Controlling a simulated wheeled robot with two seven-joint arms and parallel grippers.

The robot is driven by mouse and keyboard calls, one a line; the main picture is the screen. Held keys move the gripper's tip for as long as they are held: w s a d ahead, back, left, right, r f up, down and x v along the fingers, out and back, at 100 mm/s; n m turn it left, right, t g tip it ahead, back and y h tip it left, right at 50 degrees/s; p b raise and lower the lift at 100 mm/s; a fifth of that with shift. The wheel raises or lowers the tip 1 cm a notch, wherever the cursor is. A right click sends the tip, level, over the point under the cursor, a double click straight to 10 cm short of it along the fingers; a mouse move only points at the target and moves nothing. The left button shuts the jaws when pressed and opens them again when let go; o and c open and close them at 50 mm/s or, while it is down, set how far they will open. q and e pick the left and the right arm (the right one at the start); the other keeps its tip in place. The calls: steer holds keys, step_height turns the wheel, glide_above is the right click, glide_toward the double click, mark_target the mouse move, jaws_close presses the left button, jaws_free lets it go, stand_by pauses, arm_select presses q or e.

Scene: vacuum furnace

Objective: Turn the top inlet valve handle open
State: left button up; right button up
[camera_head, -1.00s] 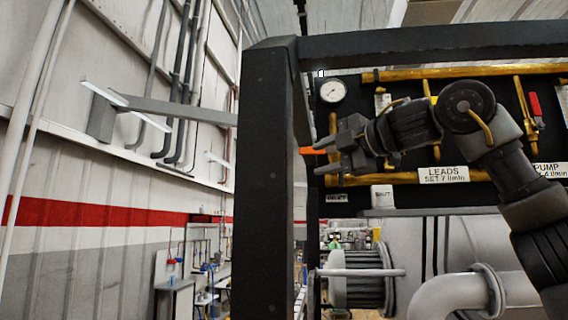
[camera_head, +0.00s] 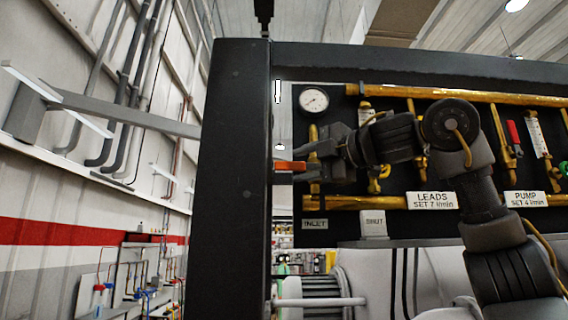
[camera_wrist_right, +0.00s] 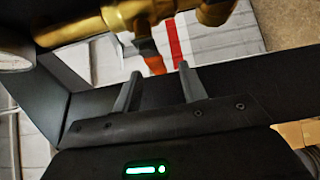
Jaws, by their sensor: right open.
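The inlet valve handle is an orange lever (camera_head: 287,166) at the left edge of the panel, above the INLET label (camera_head: 314,224). It points left, roughly level, from the brass inlet pipe. My right gripper (camera_head: 308,158) is open at the lever, coming from the right and covering the valve body. In the right wrist view the orange lever (camera_wrist_right: 154,66) shows between and just beyond the two spread fingertips (camera_wrist_right: 160,77). I cannot tell whether a finger touches it. My left gripper is not in view.
A dark frame post (camera_head: 232,180) stands close left of the lever. A pressure gauge (camera_head: 314,100) sits above. A SHUT tag (camera_head: 374,223) is below right. Brass pipes and a red-handled valve (camera_head: 513,133) lie further right, with a LEADS label (camera_head: 431,200).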

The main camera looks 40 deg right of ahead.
mark_target(290, 165)
steer(key=shift+w+a+r+p, duration=0.1)
steer(key=shift+w+p, duration=0.15)
steer(key=shift+w, duration=0.3)
steer(key=shift+w+a+r+p, duration=0.1)
steer(key=shift+w+p, duration=0.15)
steer(key=shift+w, duration=0.3)
steer(key=shift+w+a+r, duration=0.1)
steer(key=shift+w+a, duration=0.05)
steer(key=shift+w, duration=0.25)
steer(key=shift+w+f+p, duration=0.2)
steer(key=shift+w+p, duration=0.25)
steer(key=shift+w, duration=0.55)
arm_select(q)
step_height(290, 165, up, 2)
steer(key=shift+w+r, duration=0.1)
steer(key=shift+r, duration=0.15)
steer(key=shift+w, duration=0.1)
arm_select(e)
steer(key=shift+s, duration=0.2)
steer(key=shift+c, duration=0.4)
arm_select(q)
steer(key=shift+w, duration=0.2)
arm_select(e)
steer(key=shift+a, duration=0.1)
jaws_close()
